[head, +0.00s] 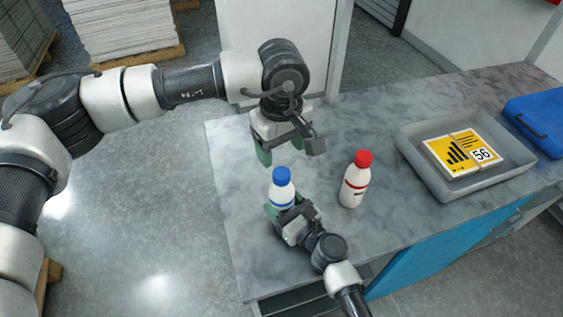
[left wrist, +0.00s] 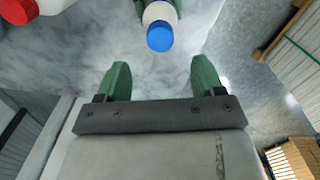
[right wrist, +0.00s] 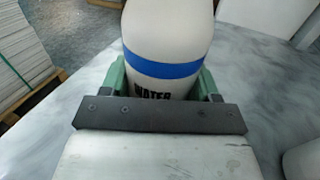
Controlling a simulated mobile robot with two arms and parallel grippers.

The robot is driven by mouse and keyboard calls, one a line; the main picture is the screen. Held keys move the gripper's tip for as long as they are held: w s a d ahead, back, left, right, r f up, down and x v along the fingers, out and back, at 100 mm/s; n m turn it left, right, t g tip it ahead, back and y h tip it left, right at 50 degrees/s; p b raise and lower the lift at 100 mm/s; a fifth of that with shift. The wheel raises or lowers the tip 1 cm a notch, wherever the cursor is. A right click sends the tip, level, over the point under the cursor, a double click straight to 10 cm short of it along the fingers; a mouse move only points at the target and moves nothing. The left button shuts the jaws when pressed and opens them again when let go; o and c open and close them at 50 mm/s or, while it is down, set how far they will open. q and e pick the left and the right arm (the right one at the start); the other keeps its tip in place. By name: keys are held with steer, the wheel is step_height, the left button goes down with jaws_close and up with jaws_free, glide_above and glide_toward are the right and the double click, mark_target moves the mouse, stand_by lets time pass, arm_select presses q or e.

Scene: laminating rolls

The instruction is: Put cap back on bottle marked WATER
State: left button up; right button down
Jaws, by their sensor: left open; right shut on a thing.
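The WATER bottle (right wrist: 165,42) is white with a blue band and black lettering in the right wrist view. Its blue cap (head: 282,175) sits on its top in the head view, upright as far as I can see. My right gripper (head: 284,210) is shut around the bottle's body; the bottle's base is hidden. My left gripper (head: 288,152) is open and empty, above and behind the cap, apart from it. In the left wrist view the blue cap (left wrist: 160,36) lies beyond the gap between the open green fingers. Whether the cap is fully seated I cannot tell.
A white bottle with a red cap (head: 355,180) stands just right of the WATER bottle. A grey tray (head: 415,150) with a yellow card marked 56 lies further right, with a blue bin (head: 540,118) beyond. The marble counter (head: 235,200) is bare at left.

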arm_select(q)
steer(key=shift+r, duration=2.4)
arm_select(e)
steer(key=shift+c, duration=0.8)
jaws_free()
steer(key=shift+s+d, duration=0.1)
steer(key=b+v, duration=0.2)
steer(key=v, duration=0.7)
steer(key=shift+s+d+f, duration=0.15)
steer(key=shift+s+d, duration=0.05)
steer(key=shift+s, duration=0.1)
arm_select(q)
step_height(320, 180, down, 2)
steer(key=shift+f, duration=0.2)
arm_select(e)
steer(key=shift+s+d, duration=0.25)
steer(key=shift+s, duration=0.05)
